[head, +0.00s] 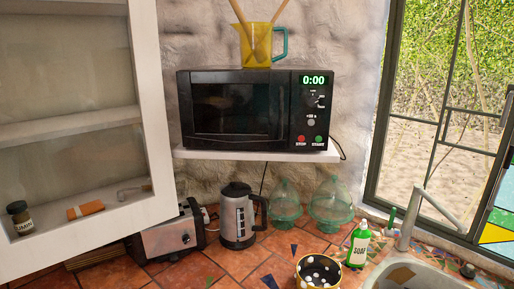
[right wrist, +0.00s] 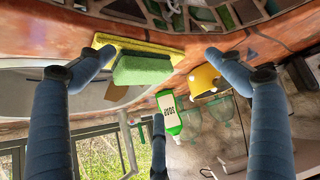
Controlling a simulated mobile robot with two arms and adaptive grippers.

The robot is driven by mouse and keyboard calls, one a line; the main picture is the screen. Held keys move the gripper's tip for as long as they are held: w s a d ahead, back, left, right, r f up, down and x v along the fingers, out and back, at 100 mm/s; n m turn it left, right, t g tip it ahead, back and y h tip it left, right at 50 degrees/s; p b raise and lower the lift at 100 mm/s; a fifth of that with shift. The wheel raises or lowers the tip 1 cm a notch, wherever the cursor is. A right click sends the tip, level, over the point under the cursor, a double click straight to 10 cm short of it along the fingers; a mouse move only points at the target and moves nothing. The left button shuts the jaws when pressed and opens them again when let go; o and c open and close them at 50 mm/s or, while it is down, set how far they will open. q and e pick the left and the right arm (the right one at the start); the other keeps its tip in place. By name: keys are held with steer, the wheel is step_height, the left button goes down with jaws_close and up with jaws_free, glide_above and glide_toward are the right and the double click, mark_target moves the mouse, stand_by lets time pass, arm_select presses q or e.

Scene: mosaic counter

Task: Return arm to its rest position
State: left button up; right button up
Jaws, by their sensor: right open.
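In the right wrist view, which looks upside down, my right gripper (right wrist: 158,53) is open. Its two dark blue fingers stand wide apart, with nothing held between them. A green sponge (right wrist: 147,68) and a yellow strip beside it show beyond the fingertips, near the sink. I cannot tell how far the fingers are from them. Neither gripper shows in the head view, and my left gripper is in no view.
A black microwave (head: 235,108) sits shut on a white shelf (head: 260,155), a yellow pitcher (head: 257,45) on top. Below are a toaster (head: 168,238), kettle (head: 237,215), glass domes (head: 331,200), soap bottle (head: 358,245) and sink (head: 420,268). An open-fronted cabinet (head: 152,110) stands left.

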steer(key=s+a+f+g, duration=0.25)
steer(key=s+a, duration=0.35)
steer(key=s, duration=0.4)
steer(key=s+a+f+g, duration=0.2)
steer(key=s+a+f, duration=0.2)
steer(key=s+a, duration=0.45)
steer(key=s+d+f+g+b, duration=0.1)
steer(key=s+f+b, duration=0.15)
steer(key=f, duration=1.45)
steer(key=s+d+f+g+b, duration=0.1)
steer(key=s+f+b, duration=0.15)
steer(key=f, duration=1.35)
steer(key=s+d+f+b, duration=0.1)
steer(key=s+f+b, duration=0.1)
steer(key=s+f, duration=0.6)
steer(key=s+d+f+g+b, duration=0.1)
steer(key=s+f+b, duration=0.2)
steer(key=s+f, duration=0.5)
step_height(320, 180, down, 3)
steer(key=shift+d+f+h, duration=0.1)
steer(key=shift+d+h, duration=0.3)
